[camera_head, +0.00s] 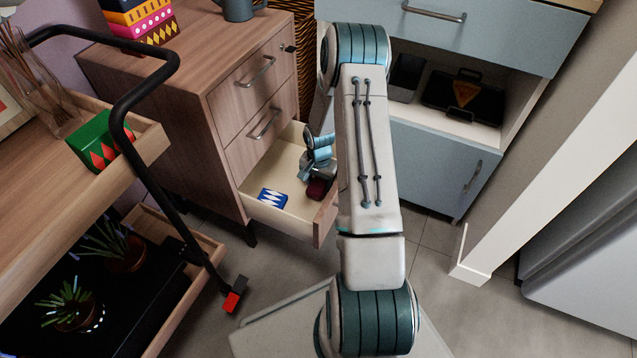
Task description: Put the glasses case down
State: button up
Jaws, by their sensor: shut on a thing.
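A dark maroon object that looks like the glasses case (316,189) shows small in the camera_head view, at my gripper's end. My gripper (318,177) is over the open bottom drawer (292,222) of the wooden cabinet and is shut on the case. The case is low within the drawer's outline, near its right side. I cannot tell whether it touches the drawer floor. My fingertips are too small to make out, and my arm hides the drawer's right end.
A blue and white zigzag box (272,198) lies in the drawer, left of the case. The cabinet (185,70) stands behind. A wooden trolley (60,170) with a black handle is at left. A blue-grey cupboard (432,165) is at right.

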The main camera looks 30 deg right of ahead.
jog(key=shift+f, duration=0.1)
jog(key=o, duration=1.1)
jog(key=shift+c, duration=0.2)
notch_tip(320, 180, up, 12)
jog(key=p, duration=0.5)
notch_tip(320, 180, up, 9)
jog(key=n, duration=0.2)
send_over(319, 182)
jog(key=s+a, duration=0.2)
jog(key=a, duration=0.2)
jog(key=s+a+r+n, duration=0.4)
jog(key=s+a+r, duration=0.2)
jog(key=s+r, duration=0.3)
jog(key=s+a+r+n+t, duration=0.1)
jog(key=s+a+r+n, duration=0.3)
jog(key=s+r, duration=0.5)
jog(key=s+a, duration=0.1)
jog(key=s, duration=0.1)
jog(key=shift+s+a+r+n, duration=0.15)
jog(key=shift+s+a+n, duration=0.15)
jog(key=shift+s+a, duration=0.05)
